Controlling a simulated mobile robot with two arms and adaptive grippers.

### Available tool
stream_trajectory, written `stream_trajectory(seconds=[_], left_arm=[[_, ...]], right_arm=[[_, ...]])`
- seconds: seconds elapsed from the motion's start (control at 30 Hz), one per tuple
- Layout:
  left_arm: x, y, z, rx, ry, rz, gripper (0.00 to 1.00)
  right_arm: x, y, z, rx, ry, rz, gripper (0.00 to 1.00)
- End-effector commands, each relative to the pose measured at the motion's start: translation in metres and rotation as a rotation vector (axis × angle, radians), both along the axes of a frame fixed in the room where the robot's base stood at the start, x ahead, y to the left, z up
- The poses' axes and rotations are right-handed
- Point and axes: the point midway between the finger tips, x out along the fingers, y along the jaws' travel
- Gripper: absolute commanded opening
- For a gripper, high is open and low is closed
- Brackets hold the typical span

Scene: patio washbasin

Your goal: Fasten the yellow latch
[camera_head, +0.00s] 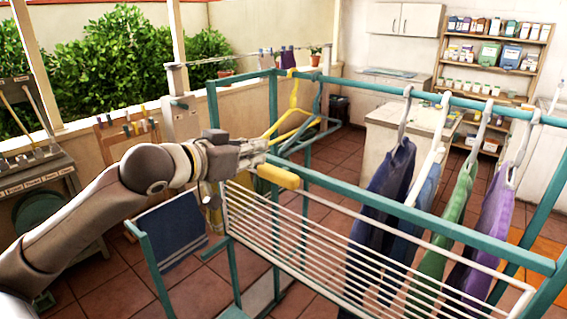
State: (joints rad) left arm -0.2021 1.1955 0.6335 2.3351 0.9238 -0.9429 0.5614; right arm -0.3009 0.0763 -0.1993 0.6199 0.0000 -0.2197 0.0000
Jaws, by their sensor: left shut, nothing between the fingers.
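The yellow latch (280,177) appears as a short, thick, rounded yellow bar by the left end of the white slatted rack panel on the teal frame. My left arm reaches in from the left, and my left gripper (258,158) is shut and empty at the latch's left end. It overlaps the latch in the picture; I cannot tell whether they touch. The gripper and wrist hide the latch's left end and the frame behind it. My right gripper is not in view.
The teal drying frame (440,222) carries the white slatted panel (300,235) and several hanging garments (455,225) at right. A yellow hanger (293,115) hangs just behind the gripper. A blue towel (170,232) hangs below my forearm. Tiled floor lies beyond the frame.

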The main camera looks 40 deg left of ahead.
Motion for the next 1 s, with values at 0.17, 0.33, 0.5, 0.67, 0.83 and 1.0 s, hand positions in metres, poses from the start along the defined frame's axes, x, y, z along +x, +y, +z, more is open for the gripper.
stream_trajectory(seconds=[0.17, 0.33, 0.5, 0.67, 0.83, 1.0], left_arm=[[0.018, -0.001, -0.003, 0.005, 0.003, 0.001, 0.0], [0.036, -0.003, -0.007, 0.006, -0.001, 0.0, 0.0], [0.048, -0.003, -0.008, -0.002, -0.004, 0.001, 0.0], [0.056, -0.003, -0.01, -0.004, -0.004, 0.003, 0.0], [0.065, -0.004, -0.012, -0.001, -0.005, 0.001, 0.0], [0.076, -0.004, -0.015, -0.006, -0.005, 0.005, 0.0]], right_arm=[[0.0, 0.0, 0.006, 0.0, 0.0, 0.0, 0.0], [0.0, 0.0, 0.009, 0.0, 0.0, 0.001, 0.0], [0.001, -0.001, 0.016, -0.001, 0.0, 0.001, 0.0], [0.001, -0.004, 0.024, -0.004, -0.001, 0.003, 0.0], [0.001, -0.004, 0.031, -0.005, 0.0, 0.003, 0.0], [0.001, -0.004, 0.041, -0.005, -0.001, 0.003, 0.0]])
